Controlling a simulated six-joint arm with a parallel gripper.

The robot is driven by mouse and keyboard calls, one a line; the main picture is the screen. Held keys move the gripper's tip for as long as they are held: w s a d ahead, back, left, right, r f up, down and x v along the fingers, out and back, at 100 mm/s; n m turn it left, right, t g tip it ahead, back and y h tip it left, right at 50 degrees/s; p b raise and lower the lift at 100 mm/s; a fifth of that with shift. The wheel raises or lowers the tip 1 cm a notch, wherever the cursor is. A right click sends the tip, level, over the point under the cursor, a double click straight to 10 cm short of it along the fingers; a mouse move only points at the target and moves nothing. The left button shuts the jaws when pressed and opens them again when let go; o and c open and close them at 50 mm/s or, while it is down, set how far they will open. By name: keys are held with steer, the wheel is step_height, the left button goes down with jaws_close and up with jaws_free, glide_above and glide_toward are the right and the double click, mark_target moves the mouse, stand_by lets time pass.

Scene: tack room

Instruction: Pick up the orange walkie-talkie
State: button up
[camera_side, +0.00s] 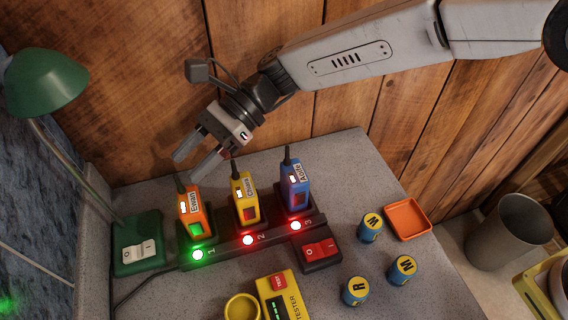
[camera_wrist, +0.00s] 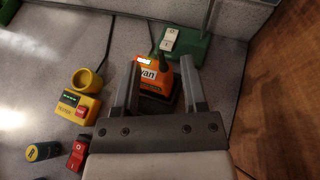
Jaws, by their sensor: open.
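The orange walkie-talkie (camera_side: 193,217) stands upright in slot 1 of a dark charging rack (camera_side: 222,249), with a green light in front of it. Yellow (camera_side: 244,198) and blue (camera_side: 295,188) walkie-talkies stand in slots 2 and 3, with red lights. My gripper (camera_side: 196,163) is open and empty above the orange one, tilted down. In the wrist view the orange walkie-talkie (camera_wrist: 151,74) shows between the open fingers (camera_wrist: 159,80), its label partly readable as "van". The fingers appear apart from it. Its lower part is hidden by the gripper body.
A green lamp (camera_side: 138,243) with a rocker switch stands left of the rack. A red switch box (camera_side: 318,251) sits at its right end. A yellow tester (camera_side: 281,297), several blue-yellow batteries (camera_side: 370,228) and an orange tray (camera_side: 407,219) are nearby. A wooden wall (camera_side: 150,90) stands behind.

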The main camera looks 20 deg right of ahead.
steer(key=shift+x, duration=1.45)
jaws_close()
stand_by(0.6)
